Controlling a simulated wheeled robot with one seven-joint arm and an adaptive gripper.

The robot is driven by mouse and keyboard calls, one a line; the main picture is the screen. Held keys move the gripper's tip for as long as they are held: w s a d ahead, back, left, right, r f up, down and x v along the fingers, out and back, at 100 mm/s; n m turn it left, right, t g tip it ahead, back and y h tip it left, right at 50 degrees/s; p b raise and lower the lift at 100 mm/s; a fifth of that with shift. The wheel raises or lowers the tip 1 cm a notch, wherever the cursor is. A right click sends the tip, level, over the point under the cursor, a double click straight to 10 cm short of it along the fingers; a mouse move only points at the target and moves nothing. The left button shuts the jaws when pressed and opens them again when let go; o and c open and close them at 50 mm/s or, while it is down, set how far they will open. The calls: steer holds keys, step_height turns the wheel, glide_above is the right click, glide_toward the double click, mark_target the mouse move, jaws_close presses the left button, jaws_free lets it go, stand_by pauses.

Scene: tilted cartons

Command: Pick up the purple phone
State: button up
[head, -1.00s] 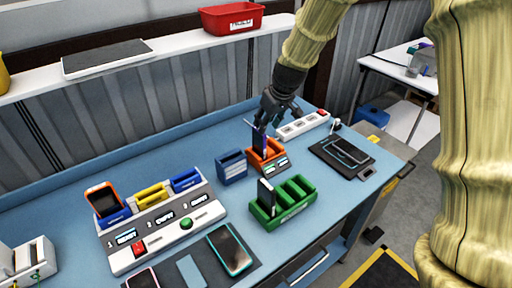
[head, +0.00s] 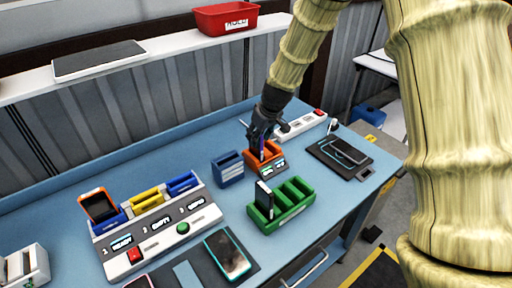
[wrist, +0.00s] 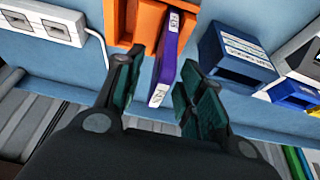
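The purple phone (wrist: 165,68) stands on edge in a slot of the orange holder (wrist: 143,22), with white labels on its narrow side. In the head view the orange holder (head: 270,163) sits near the middle of the bench, and the phone is mostly hidden by my gripper (head: 261,138). My gripper is directly over the holder. In the wrist view my gripper (wrist: 160,80) is open, with dark green finger pads on either side of the phone's line. A gap shows between the phone and each pad.
A blue holder (head: 228,171) stands just left of the orange one. A green slotted holder (head: 288,206) with a dark phone is in front. A white power strip (head: 300,127) lies behind right. A grey charging console (head: 150,228) is at left, and a black pad (head: 338,157) at right.

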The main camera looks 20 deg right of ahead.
mark_target(256, 148)
steer(key=shift+w+p+x, duration=0.15)
steer(key=shift+p+x, duration=0.55)
steer(key=shift+x, duration=0.6)
steer(key=shift+w+p+x, duration=0.15)
steer(key=shift+p+x, duration=0.55)
steer(key=shift+x, duration=0.6)
steer(key=shift+a+r, duration=0.15)
steer(key=shift+a, duration=0.05)
steer(key=shift+c, duration=0.2)
jaws_close()
